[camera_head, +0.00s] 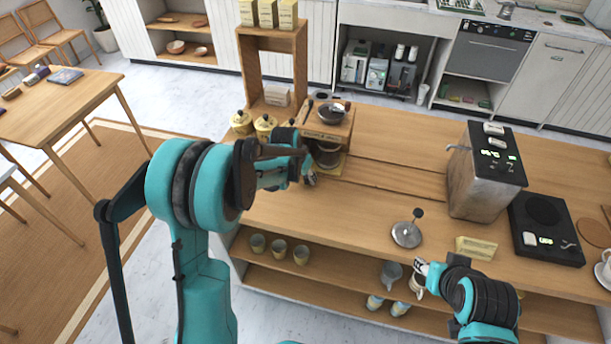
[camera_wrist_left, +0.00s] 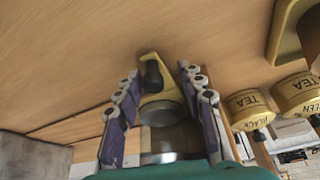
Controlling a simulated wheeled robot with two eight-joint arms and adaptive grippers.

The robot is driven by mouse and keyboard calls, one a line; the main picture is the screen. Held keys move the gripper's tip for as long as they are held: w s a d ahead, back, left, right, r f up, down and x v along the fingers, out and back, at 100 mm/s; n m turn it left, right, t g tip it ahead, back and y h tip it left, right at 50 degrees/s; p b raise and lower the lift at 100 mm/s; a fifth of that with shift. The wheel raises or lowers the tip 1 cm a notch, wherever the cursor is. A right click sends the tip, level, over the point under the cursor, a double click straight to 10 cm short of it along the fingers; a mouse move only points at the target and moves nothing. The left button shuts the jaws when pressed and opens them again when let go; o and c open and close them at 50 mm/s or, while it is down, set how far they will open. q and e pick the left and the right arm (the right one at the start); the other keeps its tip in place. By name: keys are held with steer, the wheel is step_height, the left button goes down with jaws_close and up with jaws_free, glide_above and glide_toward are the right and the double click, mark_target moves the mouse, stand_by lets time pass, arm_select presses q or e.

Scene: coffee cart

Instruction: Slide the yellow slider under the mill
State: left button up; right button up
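The wooden mill (camera_head: 325,131) stands at the left end of the counter, with a dark bowl-shaped top. A yellow piece (camera_head: 331,167) shows low at the mill, partly hidden by my left arm. In the left wrist view the yellow slider (camera_wrist_left: 146,59) has a dark knob and a round metal-grey part beside it. My left gripper (camera_head: 310,180) is beside the mill's base. Its fingers are spread on either side of the slider in the wrist view (camera_wrist_left: 160,85), with gaps visible. My right gripper (camera_head: 421,267) is low by the counter's front edge; its finger opening is unclear.
Yellow tea tins (camera_head: 264,125) and a wooden shelf stand left of the mill. A tamper-like metal tool (camera_head: 407,234), a yellow card (camera_head: 476,247), a metal machine (camera_head: 487,172) and a black scale (camera_head: 546,229) are to the right. Cups and a pitcher (camera_head: 391,273) sit on the shelf below.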

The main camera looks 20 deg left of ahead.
arm_select(q)
steer(key=shift+d, duration=0.1)
steer(key=shift+r, duration=0.15)
steer(key=v, duration=1.1)
steer(key=shift+s+r, duration=0.2)
steer(key=shift+r, duration=0.15)
steer(key=s+d+n+t+y+b, duration=0.1)
steer(key=s+d+n+t+b, duration=0.1)
steer(key=s, duration=2.1)
steer(key=shift+s+n+t, duration=0.3)
steer(key=shift+n+t, duration=0.1)
steer(key=shift+n, duration=0.1)
